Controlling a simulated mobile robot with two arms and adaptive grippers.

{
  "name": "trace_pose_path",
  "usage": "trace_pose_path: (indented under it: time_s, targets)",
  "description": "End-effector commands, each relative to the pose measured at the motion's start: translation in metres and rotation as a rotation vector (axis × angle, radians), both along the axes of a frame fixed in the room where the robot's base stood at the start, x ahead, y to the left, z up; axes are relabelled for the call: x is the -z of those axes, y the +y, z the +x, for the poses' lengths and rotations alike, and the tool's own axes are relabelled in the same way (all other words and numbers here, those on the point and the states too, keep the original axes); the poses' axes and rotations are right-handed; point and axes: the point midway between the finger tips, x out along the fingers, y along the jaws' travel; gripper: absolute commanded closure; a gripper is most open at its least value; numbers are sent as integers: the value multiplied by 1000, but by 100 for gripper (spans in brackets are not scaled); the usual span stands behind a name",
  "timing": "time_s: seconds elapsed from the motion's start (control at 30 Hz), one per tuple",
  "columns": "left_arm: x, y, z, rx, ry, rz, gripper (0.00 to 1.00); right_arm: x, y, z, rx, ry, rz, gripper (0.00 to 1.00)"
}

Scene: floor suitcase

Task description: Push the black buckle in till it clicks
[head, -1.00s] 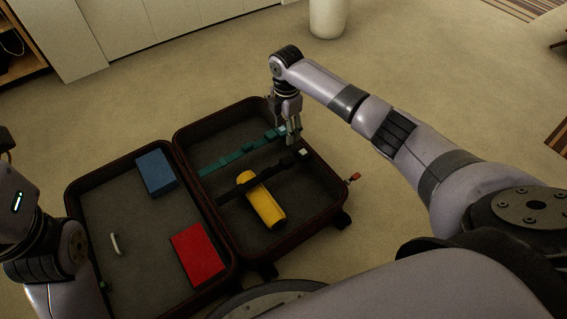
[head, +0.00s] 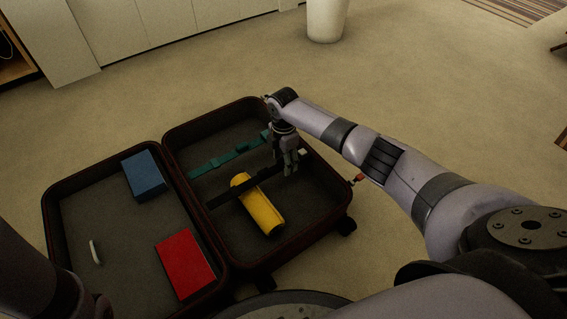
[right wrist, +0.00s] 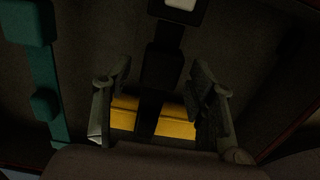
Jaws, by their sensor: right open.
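The black strap (head: 222,196) crosses the right half of the open suitcase and passes over a yellow object. In the right wrist view its buckle shows as a dark block (right wrist: 162,68) and a wider black part (right wrist: 180,10) with a pale square at the top edge; a narrower dark piece lies between them. The pale square also shows in the head view (head: 302,152). My right gripper (head: 289,170) is open and empty, pointing down over the strap's right end; its fingers stand either side of the strap line in the wrist view. My left gripper is out of view.
A teal strap (head: 222,161) with its own blocks runs alongside. The yellow object (head: 262,212) lies under the black strap. A blue block (head: 143,174), a red block (head: 186,264) and a small pale handle-like piece (head: 95,252) lie in the left half. Suitcase walls surround both halves.

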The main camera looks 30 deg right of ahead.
Motion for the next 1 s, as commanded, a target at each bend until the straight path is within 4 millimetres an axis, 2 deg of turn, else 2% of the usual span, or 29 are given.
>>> trace_pose_path:
  time_s: [0.3, 1.0]
  targets:
    - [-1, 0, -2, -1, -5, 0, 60, 1, 0, 0, 0, 0, 0, 49]
    - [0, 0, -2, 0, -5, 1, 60, 1, 0, 0, 0, 0, 0, 96]
